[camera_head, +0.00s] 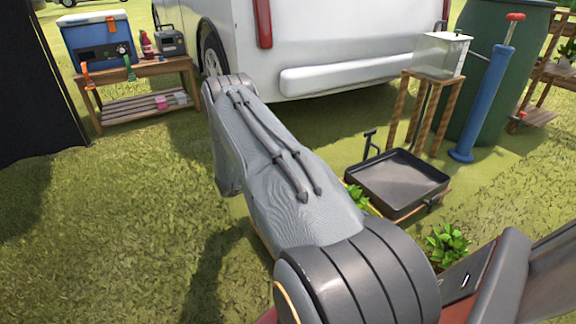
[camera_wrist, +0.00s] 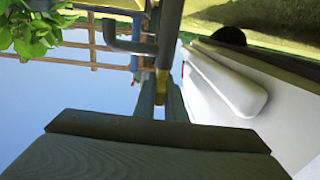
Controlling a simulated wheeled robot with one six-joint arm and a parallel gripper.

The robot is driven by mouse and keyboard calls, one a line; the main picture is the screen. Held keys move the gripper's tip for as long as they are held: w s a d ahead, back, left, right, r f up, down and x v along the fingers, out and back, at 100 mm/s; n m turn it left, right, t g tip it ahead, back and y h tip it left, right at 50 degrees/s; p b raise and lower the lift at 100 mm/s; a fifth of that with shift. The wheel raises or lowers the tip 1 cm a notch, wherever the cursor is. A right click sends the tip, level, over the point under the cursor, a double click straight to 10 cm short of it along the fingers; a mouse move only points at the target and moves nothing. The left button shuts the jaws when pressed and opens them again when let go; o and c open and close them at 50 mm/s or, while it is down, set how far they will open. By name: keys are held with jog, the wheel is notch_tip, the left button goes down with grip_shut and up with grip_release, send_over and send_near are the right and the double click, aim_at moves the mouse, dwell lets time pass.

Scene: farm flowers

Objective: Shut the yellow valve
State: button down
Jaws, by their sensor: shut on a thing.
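The yellow valve shows as a small yellow piece (camera_wrist: 162,82) at the end of a grey pipe (camera_wrist: 169,35) in the wrist view. My gripper (camera_wrist: 161,93) has its two grey fingers on either side of this yellow piece and is shut on it. Most of the valve is hidden between the fingers and behind the wrist part in front. How far the valve is turned cannot be told. In the head view my arm crosses the middle, and neither the gripper nor the valve can be made out.
A bent grey pipe (camera_wrist: 125,46) and leaves (camera_wrist: 30,30) are close by in the wrist view. In the head view, a black tray (camera_head: 400,180), a blue pump (camera_head: 482,105), a green barrel (camera_head: 510,50) and a white vehicle (camera_head: 340,35) stand around. Grass at left is clear.

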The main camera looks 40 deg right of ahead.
jog(key=shift+m+g, duration=0.3)
jog(key=shift+g, duration=0.2)
jog(key=c, duration=1.8)
grip_release()
jog(key=shift+d, duration=0.1)
jog(key=shift+p+v, duration=1)
jog(key=shift+v, duration=2.9)
